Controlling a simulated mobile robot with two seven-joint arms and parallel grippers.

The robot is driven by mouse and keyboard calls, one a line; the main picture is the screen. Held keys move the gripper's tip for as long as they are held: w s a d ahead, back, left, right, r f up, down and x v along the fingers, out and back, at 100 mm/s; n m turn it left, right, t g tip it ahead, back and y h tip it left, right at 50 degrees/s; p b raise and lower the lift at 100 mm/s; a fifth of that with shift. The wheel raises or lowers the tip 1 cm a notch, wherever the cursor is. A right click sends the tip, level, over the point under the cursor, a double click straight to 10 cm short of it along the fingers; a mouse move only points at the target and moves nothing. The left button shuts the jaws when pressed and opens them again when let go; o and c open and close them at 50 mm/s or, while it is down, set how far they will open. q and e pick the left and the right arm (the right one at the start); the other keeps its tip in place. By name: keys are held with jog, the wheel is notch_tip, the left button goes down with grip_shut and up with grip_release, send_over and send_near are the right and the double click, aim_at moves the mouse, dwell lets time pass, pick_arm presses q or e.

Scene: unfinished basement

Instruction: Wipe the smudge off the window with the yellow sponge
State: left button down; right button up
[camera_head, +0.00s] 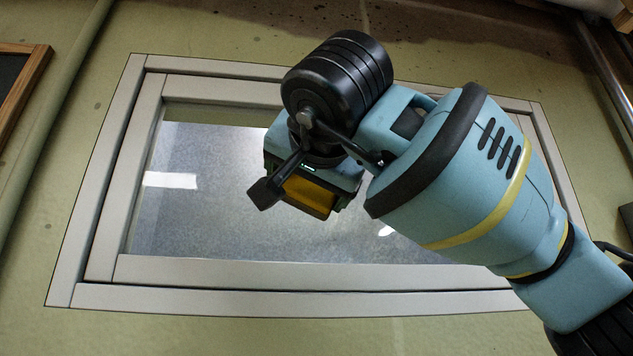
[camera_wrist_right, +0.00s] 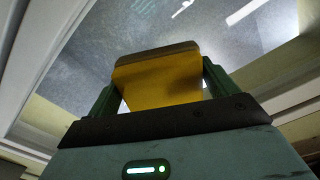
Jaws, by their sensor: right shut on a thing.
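The window (camera_head: 210,215) is a grey, hazy pane in a pale frame, filling the middle of the head view. I cannot make out a distinct smudge; my right arm hides part of the pane. My left gripper is not in view.
The pale window frame (camera_head: 280,299) stands around the pane on a greenish wall (camera_head: 225,335). A pipe (camera_head: 52,110) runs up the wall at the left, beside a wood-framed dark board (camera_head: 18,80). Bright reflections show on the glass.

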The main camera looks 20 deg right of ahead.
jog(key=shift+w+a, duration=0.2)
jog(key=shift+a, duration=0.35)
jog(key=shift+w+a, duration=0.15)
jog(key=shift+a, duration=0.35)
jog(key=shift+a, duration=0.15)
jog(key=a, duration=0.1)
jog(key=w+a, duration=0.1)
jog(key=a, duration=0.1)
jog(key=v, duration=0.6)
dwell(0.4)
jog(key=v, duration=0.3)
jog(key=shift+s, duration=0.1)
